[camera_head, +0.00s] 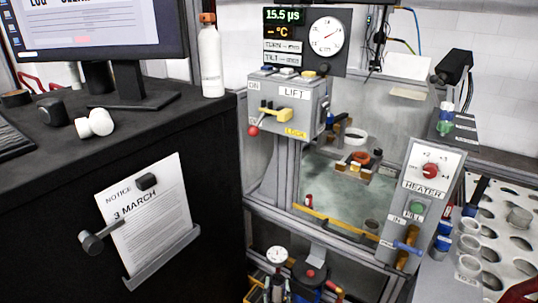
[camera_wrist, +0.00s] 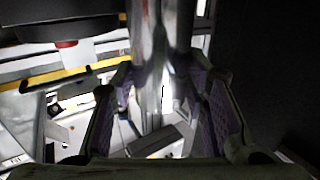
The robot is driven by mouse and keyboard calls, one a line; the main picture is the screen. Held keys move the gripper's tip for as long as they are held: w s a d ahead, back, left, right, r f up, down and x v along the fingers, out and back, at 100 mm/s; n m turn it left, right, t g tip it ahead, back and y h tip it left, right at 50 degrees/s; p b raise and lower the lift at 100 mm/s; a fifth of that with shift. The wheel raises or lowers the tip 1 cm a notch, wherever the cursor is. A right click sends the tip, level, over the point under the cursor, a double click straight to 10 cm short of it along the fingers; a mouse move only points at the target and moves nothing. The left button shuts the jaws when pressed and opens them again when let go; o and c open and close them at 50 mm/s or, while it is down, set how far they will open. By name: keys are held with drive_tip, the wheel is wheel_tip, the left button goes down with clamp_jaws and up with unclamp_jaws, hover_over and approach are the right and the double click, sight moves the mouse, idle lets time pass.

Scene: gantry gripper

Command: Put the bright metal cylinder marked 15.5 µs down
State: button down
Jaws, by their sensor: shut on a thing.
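A bright, shiny metal cylinder (camera_wrist: 152,45) stands nearly upright between the fingers of my gripper (camera_wrist: 165,100) in the wrist view. The fingers have purple inner pads, and my gripper is shut on the cylinder. No marking can be read on its visible side, and its lower end is not clear. I cannot make out my gripper or the held cylinder in the head view. There, a display (camera_head: 283,16) on the gantry panel reads 15.5 µs.
A water-filled tank (camera_head: 335,192) with a yellow front edge stands mid-view, between the LIFT box (camera_head: 290,95) and the HEATER panel (camera_head: 428,170). A rack with round holes (camera_head: 488,203) and several cups is at right. A black desk (camera_head: 60,185) fills the left.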

drive_tip(key=shift+y, duration=0.3)
drive_tip(key=f, duration=0.1)
drive_tip(key=a+f, duration=0.1)
drive_tip(key=f, duration=0.1)
drive_tip(key=s+a+f, duration=0.1)
drive_tip(key=shift+a+f, duration=0.25)
drive_tip(key=shift+f, duration=0.15)
drive_tip(key=shift+w+d, duration=0.1)
wheel_tip(320, 180, down, 6)
drive_tip(key=b, duration=0.6)
drive_tip(key=shift+r, duration=0.1)
